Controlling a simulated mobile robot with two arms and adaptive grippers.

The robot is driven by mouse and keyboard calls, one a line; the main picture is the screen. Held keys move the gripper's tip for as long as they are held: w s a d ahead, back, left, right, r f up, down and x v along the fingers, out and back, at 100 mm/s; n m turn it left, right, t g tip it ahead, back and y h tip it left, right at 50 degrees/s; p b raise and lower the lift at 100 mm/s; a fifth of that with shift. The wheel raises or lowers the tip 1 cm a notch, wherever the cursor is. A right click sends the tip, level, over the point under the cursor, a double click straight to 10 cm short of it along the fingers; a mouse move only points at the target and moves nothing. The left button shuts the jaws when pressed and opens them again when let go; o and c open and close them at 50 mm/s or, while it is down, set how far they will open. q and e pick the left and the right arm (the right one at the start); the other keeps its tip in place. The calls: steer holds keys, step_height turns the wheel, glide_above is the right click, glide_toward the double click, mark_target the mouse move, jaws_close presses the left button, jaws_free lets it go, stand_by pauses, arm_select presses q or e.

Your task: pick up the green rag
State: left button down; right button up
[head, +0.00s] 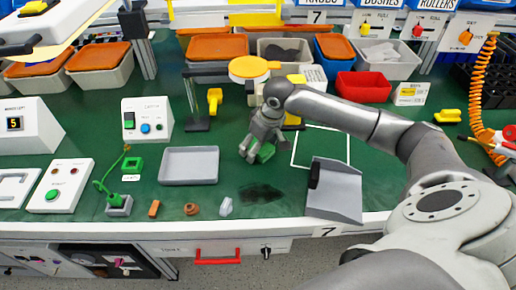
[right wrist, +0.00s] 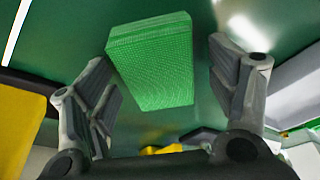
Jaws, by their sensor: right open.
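The green rag (head: 265,152) lies on the dark green bench top in the head view, partly hidden by my right gripper (head: 254,155). In the right wrist view the green rag (right wrist: 152,60) is a bright green, finely textured block shape between the two fingers. My right gripper (right wrist: 160,95) is open, with one finger on each side of the rag. A gap shows between the rag and the right-hand finger; the left-hand finger is very close to the rag, and I cannot tell if it touches. My left gripper is not in view.
A grey tray (head: 189,166) stands left of the rag and a grey dustpan (head: 336,192) to the right. A dark smudge (head: 262,193) marks the bench in front. A yellow-topped stand (head: 250,68) and several bins are behind. Small loose parts lie along the front edge.

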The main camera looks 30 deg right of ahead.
steer(key=shift+f, duration=0.15)
steer(key=shift+c, duration=0.3)
steer(key=shift+s, duration=0.1)
steer(key=c, duration=1)
steer(key=shift+r+p, duration=0.4)
steer(key=shift+p, duration=0.05)
step_height(320, 180, up, 4)
steer(key=shift+f+p, duration=0.25)
steer(key=shift+p, duration=0.4)
steer(key=s+a+r+p, duration=0.1)
steer(key=s+a+r, duration=0.1)
steer(key=a+r, duration=0.1)
steer(key=s+a+r+p, duration=0.1)
steer(key=s+a+r, duration=0.1)
steer(key=a, duration=0.3)
steer(key=s+a+r+p, duration=0.2)
steer(key=a+r, duration=0.2)
steer(key=shift+a+r, duration=0.15)
steer(key=shift+a, duration=0.1)
